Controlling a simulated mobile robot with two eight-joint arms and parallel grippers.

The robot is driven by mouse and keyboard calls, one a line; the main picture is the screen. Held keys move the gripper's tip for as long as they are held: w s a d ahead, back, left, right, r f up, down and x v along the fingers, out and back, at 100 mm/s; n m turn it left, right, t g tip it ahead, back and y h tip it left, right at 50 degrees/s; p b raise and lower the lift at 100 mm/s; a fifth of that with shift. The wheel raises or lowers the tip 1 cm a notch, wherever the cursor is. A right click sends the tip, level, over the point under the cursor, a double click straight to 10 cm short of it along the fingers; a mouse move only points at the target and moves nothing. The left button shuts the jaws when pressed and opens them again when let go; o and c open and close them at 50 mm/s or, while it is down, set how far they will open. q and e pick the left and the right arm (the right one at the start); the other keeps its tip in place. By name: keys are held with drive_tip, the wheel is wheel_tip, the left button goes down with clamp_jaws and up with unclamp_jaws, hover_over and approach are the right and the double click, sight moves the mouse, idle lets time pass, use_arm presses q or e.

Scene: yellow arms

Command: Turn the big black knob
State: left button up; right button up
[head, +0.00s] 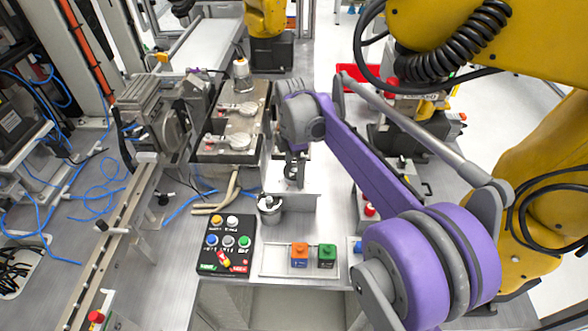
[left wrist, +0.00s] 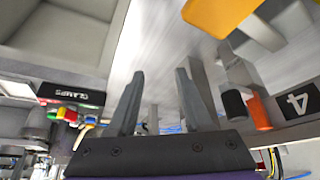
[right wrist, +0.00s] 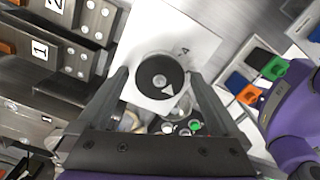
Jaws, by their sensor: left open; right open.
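The big black knob (right wrist: 160,77) is round with a white triangle mark and sits on a white plate (right wrist: 195,40) in the right wrist view. My right gripper (right wrist: 162,88) is open, and its two fingers show on either side of the knob, with nothing held. In the head view my right gripper (head: 294,172) is over the light plate (head: 292,201) and hides the knob. My left gripper (left wrist: 157,92) is open and empty in the left wrist view; it does not show in the head view.
A black button panel (head: 226,245) lies at the front, beside a metal pot (head: 270,205). An orange block (head: 299,255) and a green block (head: 327,256) sit on a tray to its right. Numbered metal blocks (right wrist: 65,55) stand left of the knob in the right wrist view.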

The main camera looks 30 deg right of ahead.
drive_tip(key=shift+f, duration=0.3)
drive_tip(key=c, duration=1.3)
drive_tip(key=shift+n, duration=0.3)
use_arm(q)
drive_tip(key=shift+w+r, duration=0.1)
drive_tip(key=shift+r, duration=0.05)
use_arm(e)
drive_tip(key=n, duration=0.3)
drive_tip(key=shift+n, duration=0.3)
use_arm(q)
drive_tip(key=shift+r, duration=0.15)
use_arm(e)
drive_tip(key=shift+n, duration=2.3)
